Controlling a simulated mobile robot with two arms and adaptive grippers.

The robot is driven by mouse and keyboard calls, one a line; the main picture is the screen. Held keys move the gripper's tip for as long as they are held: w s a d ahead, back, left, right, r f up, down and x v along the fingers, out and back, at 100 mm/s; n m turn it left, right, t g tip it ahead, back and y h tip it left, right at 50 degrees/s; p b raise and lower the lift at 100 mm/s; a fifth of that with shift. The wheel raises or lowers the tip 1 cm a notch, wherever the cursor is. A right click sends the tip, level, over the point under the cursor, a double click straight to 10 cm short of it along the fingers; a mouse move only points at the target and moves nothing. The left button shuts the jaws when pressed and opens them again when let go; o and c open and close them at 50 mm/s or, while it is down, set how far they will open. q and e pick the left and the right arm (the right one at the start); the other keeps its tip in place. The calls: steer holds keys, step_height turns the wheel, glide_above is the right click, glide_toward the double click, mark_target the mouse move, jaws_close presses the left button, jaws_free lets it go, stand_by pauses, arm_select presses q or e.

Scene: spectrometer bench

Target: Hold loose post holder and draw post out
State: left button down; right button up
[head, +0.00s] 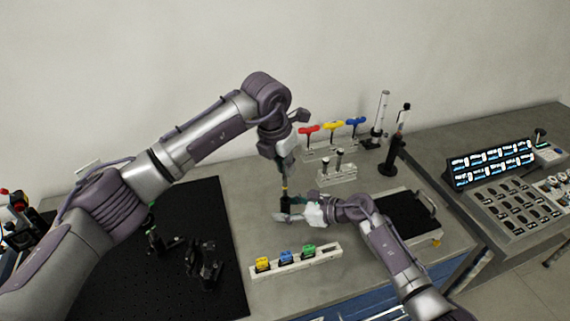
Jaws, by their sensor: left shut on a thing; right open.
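The black post holder (284,204) stands upright on the grey bench near the middle of the head view. A thin post (285,187) with a yellow band rises from its top. My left gripper (285,170) points down from above and is shut on the upper part of the post; the grip itself is small and partly hidden. My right gripper (291,208) comes in from the right, low at the holder, and is open. One finger shows across the holder's lower part; whether it touches is too small to tell.
A white rack (294,262) with yellow, blue and green pieces lies in front. Behind stand a small rack (337,176) of posts and a rack of coloured hex keys (333,137). A black breadboard (225,270) is left, a dark tray (405,215) right.

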steer(key=v, duration=1.2)
steer(key=shift+f, duration=0.1)
steer(key=shift+s, duration=0.1)
